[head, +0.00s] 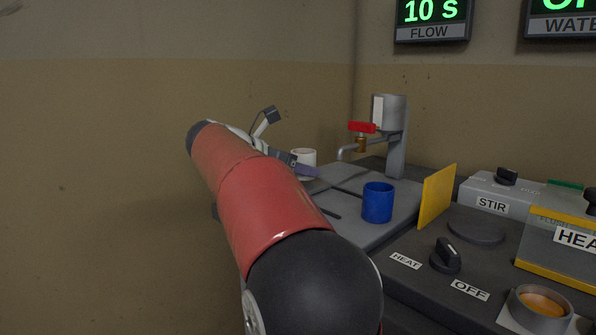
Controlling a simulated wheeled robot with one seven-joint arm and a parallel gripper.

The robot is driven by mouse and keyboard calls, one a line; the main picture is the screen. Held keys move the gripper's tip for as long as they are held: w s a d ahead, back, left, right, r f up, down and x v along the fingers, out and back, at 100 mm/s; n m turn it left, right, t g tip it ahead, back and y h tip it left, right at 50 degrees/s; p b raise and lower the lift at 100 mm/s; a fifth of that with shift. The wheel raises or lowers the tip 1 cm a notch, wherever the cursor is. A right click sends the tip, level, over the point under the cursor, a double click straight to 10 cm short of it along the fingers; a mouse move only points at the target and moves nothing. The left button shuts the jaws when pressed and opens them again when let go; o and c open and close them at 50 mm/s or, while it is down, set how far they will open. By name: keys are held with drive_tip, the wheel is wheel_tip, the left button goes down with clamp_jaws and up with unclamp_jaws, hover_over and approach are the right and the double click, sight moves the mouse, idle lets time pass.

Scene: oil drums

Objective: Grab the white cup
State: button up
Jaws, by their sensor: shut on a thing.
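The white cup (304,157) is beyond my red arm, near the left edge of the grey work surface. My gripper (303,168) is at the cup, with a purple-grey finger across its lower front. It is shut on the cup. The far finger and the cup's base are hidden, so I cannot tell whether the cup touches the surface.
A blue cup (377,203) stands on the grey tray (350,233), right of the white cup. A tap with a red handle (361,128) is behind it. A yellow panel (438,197), a heat knob (445,257) and a stirrer box (497,193) are to the right.

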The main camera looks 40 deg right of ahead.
wheel_tip(320, 180, up, 13)
drive_tip(key=p, duration=0.5)
wheel_tip(320, 180, up, 5)
hover_over(298, 152)
drive_tip(key=shift+r, duration=0.15)
idle(0.5)
drive_tip(key=shift+a+r, duration=0.1)
drive_tip(key=shift+r, duration=0.1)
drive_tip(key=shift+s, duration=0.15)
